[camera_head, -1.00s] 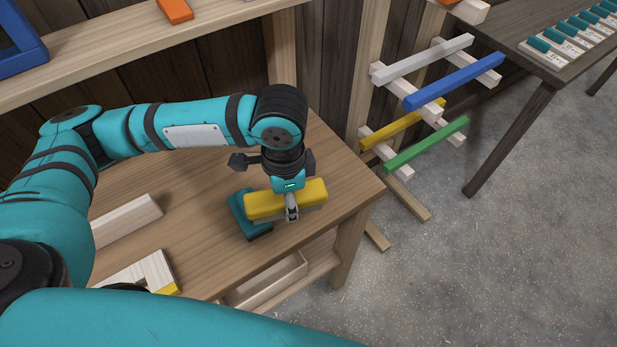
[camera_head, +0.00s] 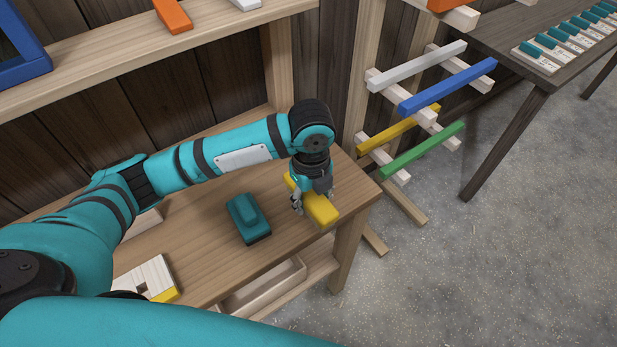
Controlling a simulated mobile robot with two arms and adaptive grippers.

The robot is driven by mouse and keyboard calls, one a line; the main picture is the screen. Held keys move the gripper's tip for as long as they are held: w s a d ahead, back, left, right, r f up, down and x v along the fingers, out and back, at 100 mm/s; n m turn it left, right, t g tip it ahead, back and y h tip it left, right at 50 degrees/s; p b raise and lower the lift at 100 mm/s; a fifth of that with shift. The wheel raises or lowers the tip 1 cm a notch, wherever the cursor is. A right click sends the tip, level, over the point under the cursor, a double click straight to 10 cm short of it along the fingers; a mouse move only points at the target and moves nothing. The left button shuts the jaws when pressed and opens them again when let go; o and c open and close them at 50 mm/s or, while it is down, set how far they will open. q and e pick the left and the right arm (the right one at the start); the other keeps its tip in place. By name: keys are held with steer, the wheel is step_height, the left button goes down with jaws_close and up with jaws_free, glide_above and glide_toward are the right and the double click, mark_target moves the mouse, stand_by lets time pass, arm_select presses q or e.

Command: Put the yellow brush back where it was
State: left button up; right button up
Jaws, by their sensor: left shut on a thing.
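The yellow brush (camera_head: 320,207) is a long yellow block near the right end of the wooden workbench (camera_head: 205,245). My left gripper (camera_head: 307,194) is shut on it from above, with its fingers on either side. The brush points toward the lower right, close to the bench's front right corner. I cannot tell whether its underside touches the bench top. My right gripper is not in view.
A teal tool (camera_head: 249,217) stands on the bench left of the brush. A pale wooden piece (camera_head: 146,277) lies at the bench's left. A rack with coloured bars (camera_head: 447,80) stands right of the bench. A shelf (camera_head: 130,50) runs above it.

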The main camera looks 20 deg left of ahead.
arm_select(q)
steer(key=w, duration=0.2)
steer(key=w+a, duration=0.1)
steer(key=w, duration=0.1)
steer(key=w+a+p, duration=0.1)
steer(key=w, duration=0.2)
steer(key=shift+a+f, duration=0.25)
steer(key=shift+f, duration=0.05)
steer(key=shift+w+a, duration=0.1)
steer(key=shift+w, duration=0.05)
step_height(320, 180, down, 3)
steer(key=shift+r+p, duration=0.1)
steer(key=shift+p, duration=0.6)
steer(key=shift+f, duration=0.4)
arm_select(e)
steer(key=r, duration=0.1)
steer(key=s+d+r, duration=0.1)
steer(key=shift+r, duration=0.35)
arm_select(q)
steer(key=shift+f, duration=0.15)
steer(key=o, duration=1.1)
steer(key=shift+o, duration=0.2)
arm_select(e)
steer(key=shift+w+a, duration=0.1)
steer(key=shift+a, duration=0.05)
